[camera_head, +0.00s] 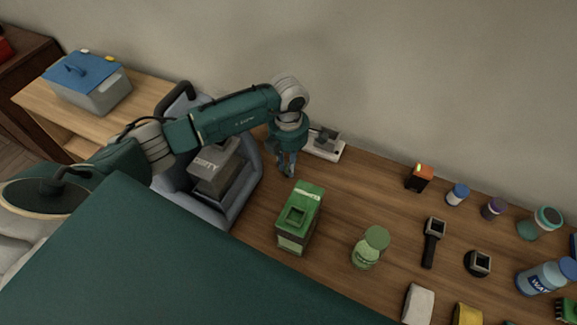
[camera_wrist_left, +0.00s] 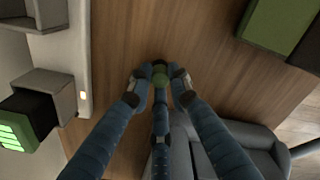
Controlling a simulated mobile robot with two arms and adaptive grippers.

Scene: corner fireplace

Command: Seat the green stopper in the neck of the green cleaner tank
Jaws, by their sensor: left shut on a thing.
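The green cleaner tank (camera_head: 293,241) stands on the wooden worktop, with a square, open-looking neck on its top. Its green top corner shows at the upper right of the left wrist view (camera_wrist_left: 279,22). My left gripper (camera_head: 287,169) points down over the worktop, behind and slightly left of the tank, and apart from it. In the left wrist view its fingers close around a small round green piece, the green stopper (camera_wrist_left: 160,75). The stopper is mostly hidden by the fingers. In the head view it cannot be made out. My right gripper is not in view.
A grey-blue tote (camera_head: 234,211) holding a grey box (camera_head: 214,177) stands left of the tank. A white base with a grey block (camera_head: 324,146) sits behind, near the wall. A green-lidded jar (camera_head: 371,248) stands to the right. Several bottles and tools fill the far right.

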